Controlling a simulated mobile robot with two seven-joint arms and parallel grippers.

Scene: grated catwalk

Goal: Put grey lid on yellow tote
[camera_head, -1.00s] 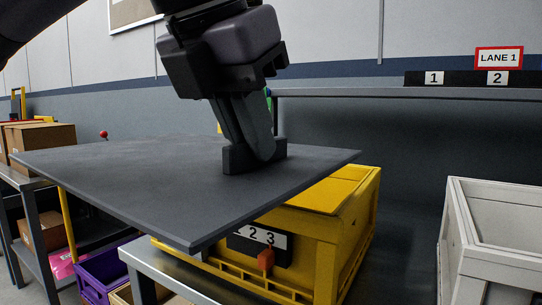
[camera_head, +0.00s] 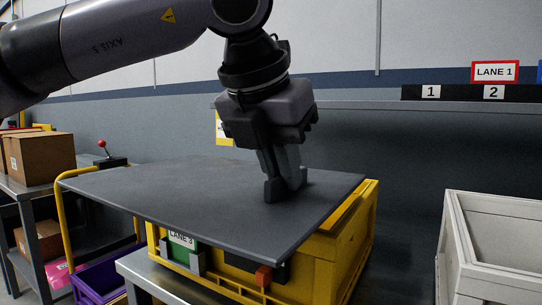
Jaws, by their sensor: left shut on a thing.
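The grey lid (camera_head: 190,200) is a flat dark panel in the head view, a little tilted, over the yellow tote (camera_head: 325,270). My left gripper (camera_head: 285,188) is shut on the raised handle in the middle of the lid. The lid hides most of the tote's top. The tote's right rim shows beyond the lid's right edge, and the lid's left part reaches well past the tote's left side. I cannot tell whether the lid touches the tote. The tote stands on a metal table (camera_head: 140,268). My right gripper is not in view.
A white-grey crate (camera_head: 490,282) stands at the right. Cardboard boxes (camera_head: 38,160) sit on a shelf at the left, with a purple bin (camera_head: 100,282) below. A red-knobbed lever (camera_head: 102,145) stands behind. A ledge with lane signs (camera_head: 495,71) runs along the back wall.

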